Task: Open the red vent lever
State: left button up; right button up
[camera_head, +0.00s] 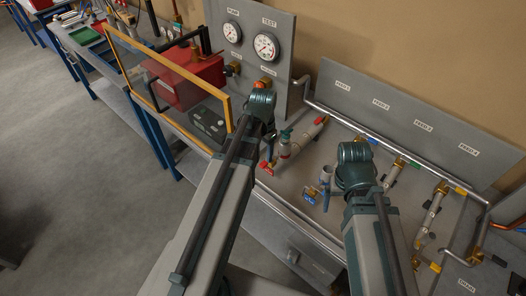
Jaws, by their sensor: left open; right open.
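A pipe branch with red bands (285,150) lies on the grey bench panel, in the middle of the view. I cannot make out for certain which part is the red vent lever. My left gripper (270,135) is open, just left of the red-banded branch; its fingers are small and partly hidden by the wrist.
A blue-tagged branch (326,178) stands between the arms. A gauge panel (285,35) with two dials rises behind my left wrist. A red box (190,78) stands behind an orange-framed clear screen (228,112) at left. More pipe branches (432,212) lie at right.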

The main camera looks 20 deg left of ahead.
aim_at(263, 164)
pick_arm(q)
notch_tip(263, 164, up, 9)
jog(key=p, duration=0.8)
pick_arm(e)
notch_tip(263, 164, up, 9)
notch_tip(263, 164, down, 20)
jog(key=b, duration=2)
jog(key=shift+f, duration=0.1)
pick_arm(q)
jog(key=s+d+f, duration=0.5)
jog(key=d+f, duration=0.3)
jog(key=f, duration=0.2)
jog(key=s+d+f+y, duration=0.1)
jog(key=s+d+f, duration=0.4)
jog(key=d+f, duration=0.3)
notch_tip(263, 164, down, 2)
jog(key=shift+s, duration=0.35)
jog(key=shift+d, duration=0.1)
